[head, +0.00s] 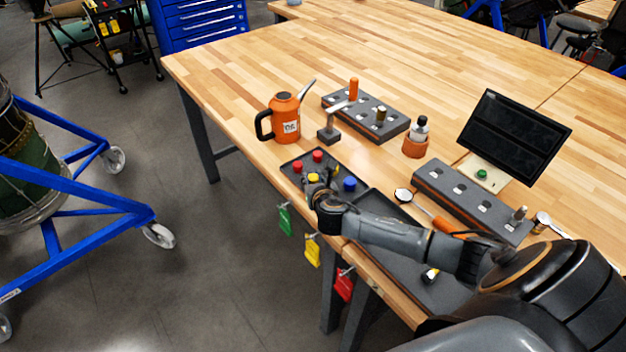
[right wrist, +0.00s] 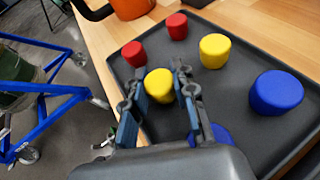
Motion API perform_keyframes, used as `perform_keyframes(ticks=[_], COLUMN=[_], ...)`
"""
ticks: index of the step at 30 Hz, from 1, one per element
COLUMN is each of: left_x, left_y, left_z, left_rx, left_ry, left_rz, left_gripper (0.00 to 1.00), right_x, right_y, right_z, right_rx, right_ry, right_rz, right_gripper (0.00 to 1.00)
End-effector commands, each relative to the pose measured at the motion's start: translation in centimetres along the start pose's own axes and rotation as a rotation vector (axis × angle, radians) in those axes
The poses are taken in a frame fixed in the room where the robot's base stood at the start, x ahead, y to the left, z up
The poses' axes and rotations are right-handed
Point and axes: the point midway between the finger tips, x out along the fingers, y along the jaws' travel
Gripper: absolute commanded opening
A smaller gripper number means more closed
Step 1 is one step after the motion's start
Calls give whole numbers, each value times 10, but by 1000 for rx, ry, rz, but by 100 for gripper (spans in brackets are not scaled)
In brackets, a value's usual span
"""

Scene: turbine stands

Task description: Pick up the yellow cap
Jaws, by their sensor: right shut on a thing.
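A yellow cap (right wrist: 159,86) sits between the fingers of my right gripper (right wrist: 158,92), which is shut on it. In the head view this gripper (head: 318,182) is low over the dark tray (right wrist: 236,82), and the held yellow cap (head: 313,178) shows beside the fingers. I cannot tell whether the cap is clear of the tray floor. A second yellow cap (right wrist: 214,50) stands free on the tray in the right wrist view. My left gripper is not in view.
Two red caps (right wrist: 134,53) (right wrist: 177,26) and a blue cap (right wrist: 277,92) stand around the gripper. Another blue cap (right wrist: 222,135) is partly hidden. An orange oil can (head: 285,118) stands behind the tray, and a grey holed block (head: 366,118) is to its right. Tags (head: 312,251) hang off the front edge.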

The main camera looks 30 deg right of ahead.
Motion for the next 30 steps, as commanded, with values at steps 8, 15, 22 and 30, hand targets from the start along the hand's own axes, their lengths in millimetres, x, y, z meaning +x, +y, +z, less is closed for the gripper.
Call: perform_keyframes(ticks=[8,15,22,30], left_x=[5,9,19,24], left_y=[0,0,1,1], left_z=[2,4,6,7], left_rx=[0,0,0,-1], left_ry=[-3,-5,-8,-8], left_rz=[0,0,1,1], left_gripper=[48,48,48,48], right_x=[-21,-78,-132,-168], right_y=[2,13,24,32], right_z=[32,62,62,65], right_rx=[-1,1,0,1], right_ry=[-3,-3,0,-1], right_rz=[4,6,5,1], right_gripper=[11,11,11,11])
